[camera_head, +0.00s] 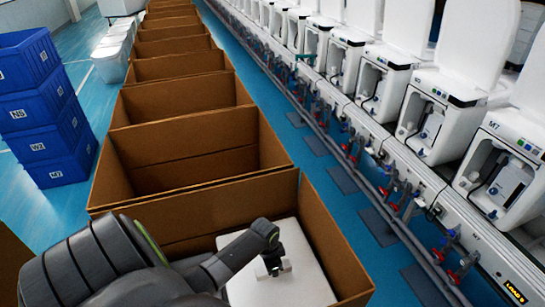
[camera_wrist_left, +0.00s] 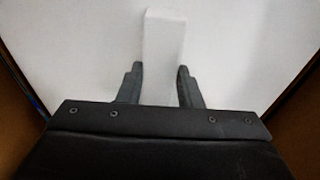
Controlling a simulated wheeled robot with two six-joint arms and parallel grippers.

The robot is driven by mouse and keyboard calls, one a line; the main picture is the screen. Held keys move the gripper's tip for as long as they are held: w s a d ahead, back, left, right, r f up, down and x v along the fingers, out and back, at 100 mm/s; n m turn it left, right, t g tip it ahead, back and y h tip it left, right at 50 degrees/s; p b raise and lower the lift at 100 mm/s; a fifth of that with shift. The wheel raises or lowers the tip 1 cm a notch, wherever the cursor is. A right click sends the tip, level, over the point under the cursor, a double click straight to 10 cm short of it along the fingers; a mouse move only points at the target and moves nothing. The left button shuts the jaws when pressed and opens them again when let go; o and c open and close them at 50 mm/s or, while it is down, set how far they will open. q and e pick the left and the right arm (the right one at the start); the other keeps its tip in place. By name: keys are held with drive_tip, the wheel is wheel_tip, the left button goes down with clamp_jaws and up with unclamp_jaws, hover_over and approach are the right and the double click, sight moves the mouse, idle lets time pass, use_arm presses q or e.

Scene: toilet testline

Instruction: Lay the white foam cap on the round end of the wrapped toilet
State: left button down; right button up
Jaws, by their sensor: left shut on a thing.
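The white foam cap (camera_head: 306,287) shows as a flat white slab inside the nearest open cardboard box. A raised white bar (camera_wrist_left: 164,36) stands up from its middle in the left wrist view. My left gripper (camera_head: 273,266) reaches into this box from the left. In the left wrist view, the fingers of my left gripper (camera_wrist_left: 159,78) sit on either side of the bar, shut on it. I cannot tell whether the cap is lifted or resting. The wrapped toilet and its round end cannot be made out. My right gripper is not in view.
The cardboard box (camera_head: 335,240) has tall walls close around the cap and my arm. More open boxes (camera_head: 200,145) run in a row behind it. Blue crates (camera_head: 45,110) are stacked at the left. Toilets on a test line (camera_head: 435,115) stand at the right, with blue floor between.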

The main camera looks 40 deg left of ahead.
use_arm(q)
wheel_tip(320, 180, down, 6)
drive_tip(key=b, duration=0.3)
drive_tip(key=shift+f, duration=0.2)
drive_tip(key=shift+f+b, duration=0.2)
drive_tip(key=shift+b, duration=0.1)
drive_tip(key=shift+f, duration=0.35)
idle(0.4)
drive_tip(key=c, duration=0.9)
unclamp_jaws()
drive_tip(key=r, duration=0.5)
drive_tip(key=s+r, duration=0.1)
drive_tip(key=r, duration=0.5)
drive_tip(key=s+a+r, duration=0.1)
drive_tip(key=r, duration=0.5)
drive_tip(key=shift+r, duration=0.15)
